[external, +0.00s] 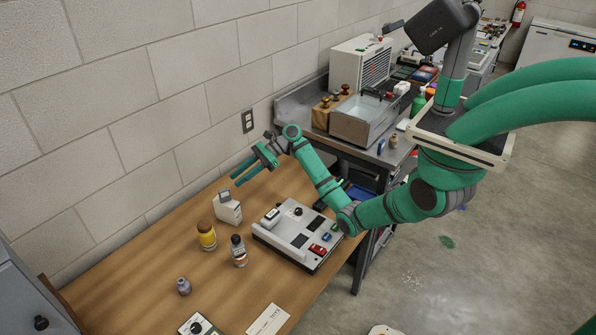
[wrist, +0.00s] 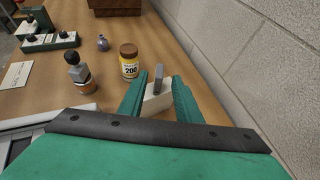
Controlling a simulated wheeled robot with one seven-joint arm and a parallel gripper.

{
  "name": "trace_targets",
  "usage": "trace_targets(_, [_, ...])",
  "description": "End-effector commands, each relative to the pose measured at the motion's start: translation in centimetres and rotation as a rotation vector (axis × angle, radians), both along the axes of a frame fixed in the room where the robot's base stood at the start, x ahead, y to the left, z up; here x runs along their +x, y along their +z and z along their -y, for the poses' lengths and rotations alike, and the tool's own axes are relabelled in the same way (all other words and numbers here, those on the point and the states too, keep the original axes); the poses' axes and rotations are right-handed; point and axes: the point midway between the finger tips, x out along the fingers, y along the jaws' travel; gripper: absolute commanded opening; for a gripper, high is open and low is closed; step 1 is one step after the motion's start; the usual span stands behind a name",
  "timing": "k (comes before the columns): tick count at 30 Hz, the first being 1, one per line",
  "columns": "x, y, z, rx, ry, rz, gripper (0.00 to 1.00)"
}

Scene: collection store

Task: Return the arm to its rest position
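My green arm (external: 320,180) reaches over the wooden table from the right in the external view. My gripper (external: 236,180) hangs in the air near the wall, above and behind a small white device with a grey top (external: 228,210). In the wrist view my gripper (wrist: 158,77) has its two green fingers apart, with a clear space between them. The white device (wrist: 157,100) shows between the fingers in that view, but it stands on the table below them in the external view. My gripper is open and holds nothing.
On the table (external: 130,270) stand a yellow jar (external: 206,237), a dark-capped bottle (external: 238,252) and a small purple bottle (external: 184,287). A grey panel device (external: 297,235) lies under my forearm. A metal sink unit (external: 365,120) stands behind. The block wall (external: 140,120) is close to my gripper.

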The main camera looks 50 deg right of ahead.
Motion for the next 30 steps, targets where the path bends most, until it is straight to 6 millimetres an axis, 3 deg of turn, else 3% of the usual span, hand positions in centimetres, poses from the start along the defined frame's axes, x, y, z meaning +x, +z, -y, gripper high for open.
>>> trace_targets(15, [-0.1, 0.1, 0.1, 0.0, 0.0, 0.001, 0.31])
trace_targets(19, [-0.7, 0.1, -1.1, -0.015, 0.043, 0.047, 0.31])
trace_targets(23, [-2.7, 0.0, -4.9, -0.057, 0.18, 0.208, 0.31])
trace_targets(30, [-10.3, 0.6, -15.2, -0.113, 0.562, 0.706, 0.31])
